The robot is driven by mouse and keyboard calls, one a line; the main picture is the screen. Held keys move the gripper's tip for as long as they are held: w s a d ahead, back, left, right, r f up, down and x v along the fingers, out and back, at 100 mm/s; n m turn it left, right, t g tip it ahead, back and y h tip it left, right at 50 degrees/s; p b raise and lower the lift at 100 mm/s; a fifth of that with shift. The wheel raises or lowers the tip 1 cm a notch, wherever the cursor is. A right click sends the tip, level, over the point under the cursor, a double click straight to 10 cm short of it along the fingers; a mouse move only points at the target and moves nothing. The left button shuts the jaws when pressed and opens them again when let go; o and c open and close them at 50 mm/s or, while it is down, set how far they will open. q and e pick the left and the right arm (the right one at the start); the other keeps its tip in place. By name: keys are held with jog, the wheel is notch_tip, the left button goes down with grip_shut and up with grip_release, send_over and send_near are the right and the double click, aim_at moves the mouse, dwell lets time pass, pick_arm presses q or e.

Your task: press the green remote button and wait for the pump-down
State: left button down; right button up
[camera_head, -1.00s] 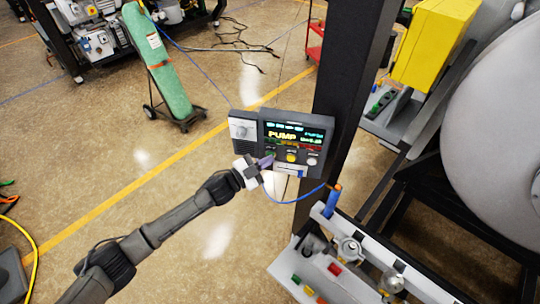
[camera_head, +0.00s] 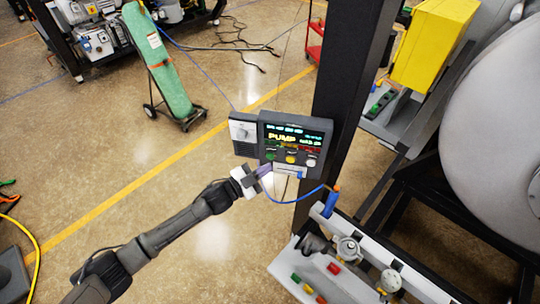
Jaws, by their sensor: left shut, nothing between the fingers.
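The remote control box (camera_head: 296,123) is mounted on a dark upright post. Its lit screen (camera_head: 291,137) shows "PUMP" in yellow letters with small coloured text around it. Below the screen is a row of buttons: the green button (camera_head: 270,155) at the left, a yellow one (camera_head: 291,159) in the middle and a pale one (camera_head: 311,162) at the right. My left gripper (camera_head: 265,170) is shut and empty. Its purple-grey fingertips sit just below the green button and look apart from it. My right gripper is not in view.
The dark post (camera_head: 350,85) stands behind the box. A blue cable (camera_head: 292,201) loops below it. A bench with valves (camera_head: 348,248) is at the lower right, before a large grey chamber (camera_head: 500,130). A green cylinder (camera_head: 160,65) on a cart stands at the upper left.

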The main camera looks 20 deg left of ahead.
pick_arm(q)
jog(key=s, duration=0.2)
jog(key=s+p, duration=0.1)
jog(key=s, duration=0.1)
jog(key=shift+d+p, duration=0.2)
jog(key=shift+p, duration=0.1)
dwell(0.5)
jog(key=w+a+f+n+y, duration=0.25)
jog(key=a+f+y, duration=0.2)
jog(key=y, duration=0.25)
jog(key=s+a+r+n+g+y, duration=0.1)
jog(key=s+r+n+g+y, duration=0.5)
jog(key=s, duration=0.3)
jog(key=s+f+n+g+p, duration=0.1)
jog(key=s+f+n+g, duration=0.1)
jog(key=s, duration=1.3)
jog(key=s+d+f+n+g+h+p, duration=0.1)
jog(key=s+f, duration=0.5)
jog(key=s, duration=0.8)
jog(key=n+g+p, duration=0.1)
jog(key=g, duration=0.1)
jog(key=shift+s+d+f+g, duration=0.15)
jog(key=shift+s+d+g, duration=0.05)
jog(key=shift+s+g, duration=0.2)
